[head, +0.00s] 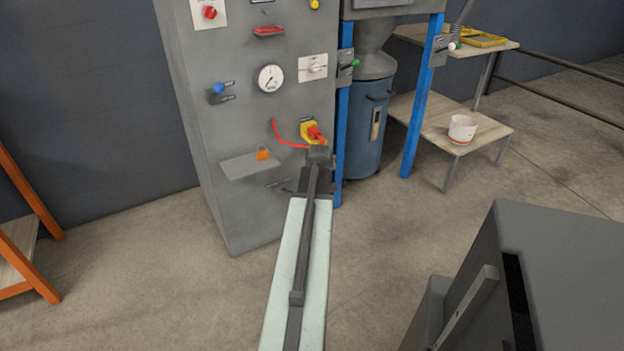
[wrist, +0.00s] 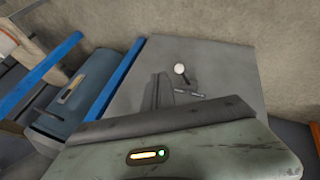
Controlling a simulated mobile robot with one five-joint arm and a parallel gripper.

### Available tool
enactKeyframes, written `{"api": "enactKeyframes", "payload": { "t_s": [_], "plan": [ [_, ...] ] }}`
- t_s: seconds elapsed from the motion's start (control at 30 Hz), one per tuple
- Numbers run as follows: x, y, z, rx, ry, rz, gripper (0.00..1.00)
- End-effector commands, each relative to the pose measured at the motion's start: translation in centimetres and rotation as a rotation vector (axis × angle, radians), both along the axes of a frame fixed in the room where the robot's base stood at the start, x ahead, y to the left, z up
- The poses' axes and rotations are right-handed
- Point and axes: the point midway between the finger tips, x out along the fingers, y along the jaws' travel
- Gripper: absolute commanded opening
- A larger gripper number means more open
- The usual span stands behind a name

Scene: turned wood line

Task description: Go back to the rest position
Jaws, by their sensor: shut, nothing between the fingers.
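My arm reaches forward from the bottom of the head view, and my gripper (head: 320,156) is at its far end, in front of the grey cabinet (head: 240,125). It is shut and empty. In the picture it overlaps the area just below a red-handled switch on a yellow plate (head: 309,131); I cannot tell whether it touches the cabinet. A red cord (head: 281,138) hangs beside the switch. An orange padlock (head: 262,154) is on a small grey shelf (head: 240,166) to the left. The wrist view shows a grey surface (wrist: 225,75) with a round white part.
The cabinet also carries a gauge (head: 270,78), a blue knob (head: 218,88) and a red button (head: 210,12). A blue drum (head: 368,125) stands between blue posts to the right. A dark grey box (head: 570,270) is at lower right, an orange frame (head: 28,195) at left. Floor between is clear.

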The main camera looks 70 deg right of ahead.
Motion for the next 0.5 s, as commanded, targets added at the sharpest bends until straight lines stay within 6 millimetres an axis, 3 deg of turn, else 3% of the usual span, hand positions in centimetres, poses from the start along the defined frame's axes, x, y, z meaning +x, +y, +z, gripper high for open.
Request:
{"api": "enactKeyframes", "payload": {
  "t_s": [0.43, 0.5],
  "plan": [
    [-0.3, 0.2, 0.5, 0.0, 0.001, 0.001, 0.0],
    [1.0, 0.8, 0.4, 0.009, -0.003, 0.012, 0.0]
  ]
}}
